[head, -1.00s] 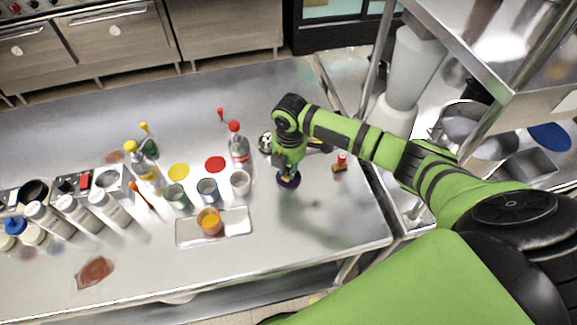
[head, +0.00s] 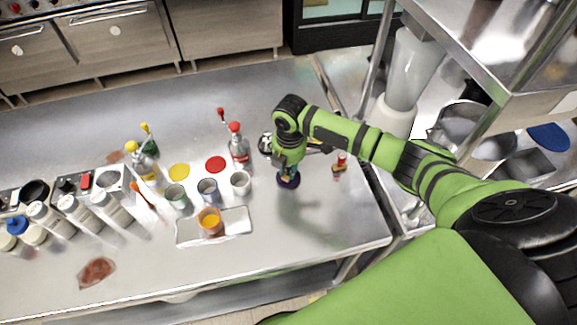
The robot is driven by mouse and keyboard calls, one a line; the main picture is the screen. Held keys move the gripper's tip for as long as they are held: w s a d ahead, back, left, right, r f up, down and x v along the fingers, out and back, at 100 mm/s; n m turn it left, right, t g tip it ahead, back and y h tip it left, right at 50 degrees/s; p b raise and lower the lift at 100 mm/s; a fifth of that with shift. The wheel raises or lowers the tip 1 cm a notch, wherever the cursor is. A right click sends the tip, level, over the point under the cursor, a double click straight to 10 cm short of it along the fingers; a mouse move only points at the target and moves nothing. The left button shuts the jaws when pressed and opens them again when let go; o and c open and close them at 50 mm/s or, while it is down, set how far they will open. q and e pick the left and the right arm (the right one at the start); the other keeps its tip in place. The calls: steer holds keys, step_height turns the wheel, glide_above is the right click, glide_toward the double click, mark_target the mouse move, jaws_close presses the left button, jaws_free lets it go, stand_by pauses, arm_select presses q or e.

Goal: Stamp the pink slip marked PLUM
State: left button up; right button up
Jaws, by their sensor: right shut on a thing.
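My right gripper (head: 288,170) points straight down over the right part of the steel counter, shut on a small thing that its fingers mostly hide. A dark purple round pad (head: 288,182) lies right under the fingertips; I cannot tell whether the held thing touches it. A small stamp-like piece with a red top (head: 340,163) stands to the right of the gripper. I cannot make out a pink slip or the word PLUM in this view. My left gripper is not in view.
Several cups, bottles and white canisters (head: 75,208) stand to the left. A yellow disc (head: 179,171) and a red disc (head: 215,164) lie behind the cups. The counter right of the tray is clear.

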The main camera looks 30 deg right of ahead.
steer(key=shift+s, duration=0.1)
stand_by(0.4)
step_height(320, 180, up, 3)
steer(key=p, duration=0.3)
steer(key=shift+f, duration=0.1)
step_height(320, 180, up, 2)
steer(key=shift+p, duration=0.35)
steer(key=shift+r, duration=1.05)
